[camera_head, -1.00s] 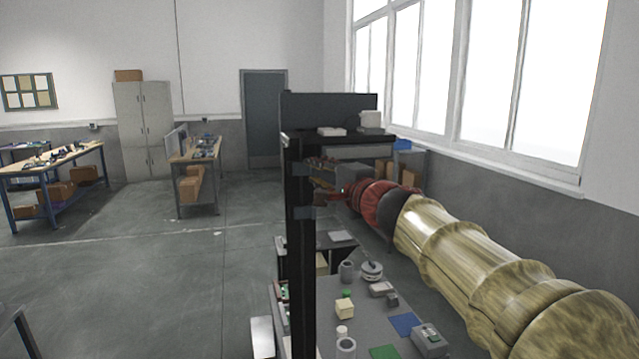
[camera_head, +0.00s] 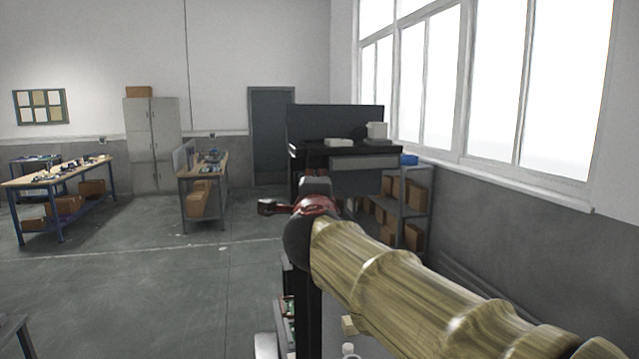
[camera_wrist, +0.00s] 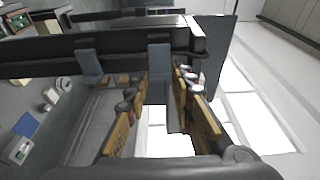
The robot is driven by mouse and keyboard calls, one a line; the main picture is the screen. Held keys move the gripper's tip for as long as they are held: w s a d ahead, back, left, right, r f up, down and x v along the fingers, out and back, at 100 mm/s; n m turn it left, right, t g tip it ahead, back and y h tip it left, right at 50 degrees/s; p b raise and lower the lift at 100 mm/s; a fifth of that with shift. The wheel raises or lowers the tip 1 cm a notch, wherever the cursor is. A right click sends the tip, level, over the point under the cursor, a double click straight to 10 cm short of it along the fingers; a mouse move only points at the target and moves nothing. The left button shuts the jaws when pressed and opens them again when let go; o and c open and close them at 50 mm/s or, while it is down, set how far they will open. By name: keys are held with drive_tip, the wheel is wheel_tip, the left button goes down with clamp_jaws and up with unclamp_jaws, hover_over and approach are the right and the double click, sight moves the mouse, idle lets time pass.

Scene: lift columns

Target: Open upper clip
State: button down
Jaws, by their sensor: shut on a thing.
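A black upright column (camera_head: 308,325) stands in front of me; my arm covers its upper part in the head view. In the wrist view the column (camera_wrist: 125,40) lies sideways and carries two blue-grey clips. The upper clip (camera_wrist: 160,58) is near the column's top end, and the lower clip (camera_wrist: 89,66) is further left. My gripper (camera_wrist: 160,76) has one yellow-and-black finger on each side of the upper clip and is shut on it. The exact contact is hard to see. In the head view the fingers are hidden behind my wrist.
A grey worktable with small parts, including a blue mat (camera_wrist: 26,124), is below. A dark bench (camera_head: 350,160) and a shelf with boxes (camera_head: 405,205) stand behind, by the windows.

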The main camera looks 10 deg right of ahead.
drive_tip(key=a+m+g+h+p, duration=0.1)
drive_tip(key=m+g+h+p, duration=0.2)
drive_tip(key=a+m+g+h+p, duration=0.2)
drive_tip(key=m+h+p, duration=0.1)
drive_tip(key=h+p, duration=0.1)
drive_tip(key=a+m+g+h+p, duration=0.2)
drive_tip(key=m+g+h+p, duration=0.1)
drive_tip(key=h, duration=0.1)
drive_tip(key=shift+a+g+p, duration=0.25)
drive_tip(key=shift+g+p, duration=0.05)
drive_tip(key=shift+p, duration=0.05)
drive_tip(key=shift+w+a+m, duration=0.1)
drive_tip(key=shift+m, duration=0.2)
drive_tip(key=c, duration=1.5)
unclamp_jaws()
drive_tip(key=shift+g+h, duration=0.3)
drive_tip(key=shift+c, duration=0.2)
